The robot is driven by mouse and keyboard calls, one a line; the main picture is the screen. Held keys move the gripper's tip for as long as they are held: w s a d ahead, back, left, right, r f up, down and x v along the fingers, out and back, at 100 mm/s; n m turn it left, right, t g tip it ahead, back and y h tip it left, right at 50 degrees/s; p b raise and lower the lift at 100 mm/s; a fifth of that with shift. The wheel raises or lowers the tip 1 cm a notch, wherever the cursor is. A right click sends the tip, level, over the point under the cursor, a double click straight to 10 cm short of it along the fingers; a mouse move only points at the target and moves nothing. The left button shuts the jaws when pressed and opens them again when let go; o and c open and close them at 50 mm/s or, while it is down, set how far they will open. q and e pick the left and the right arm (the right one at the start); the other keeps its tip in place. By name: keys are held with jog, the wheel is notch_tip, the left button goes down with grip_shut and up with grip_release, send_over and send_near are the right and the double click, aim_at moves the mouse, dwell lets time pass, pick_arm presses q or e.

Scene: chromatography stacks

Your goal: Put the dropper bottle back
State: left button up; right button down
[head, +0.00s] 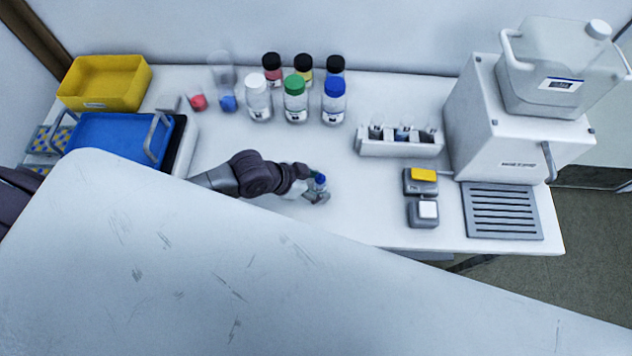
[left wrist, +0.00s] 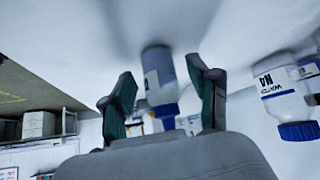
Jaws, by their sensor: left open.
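A small bottle with a blue cap (head: 320,180), which looks like the dropper bottle, stands on the white bench at my left gripper (head: 314,190). In the left wrist view, which is upside down, the bottle (left wrist: 158,72) shows between the two spread fingers of my left gripper (left wrist: 165,92). The fingers are open, with a gap on each side of it. A white rack (head: 400,149) with several compartments stands to the right and holds small bottles. Whether one of its compartments is empty is too small to tell. My right gripper is not in view.
Several capped bottles stand behind, among them a green-capped one (head: 295,100) and a blue-capped one (head: 334,102). A yellow bin (head: 105,82) and a blue tray (head: 112,137) are at left. A white machine (head: 490,125) stands at right. The bench between gripper and rack is clear.

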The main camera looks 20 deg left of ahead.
pick_arm(q)
jog(key=shift+r, duration=0.1)
jog(key=v, duration=1.2)
jog(key=shift+s, duration=0.1)
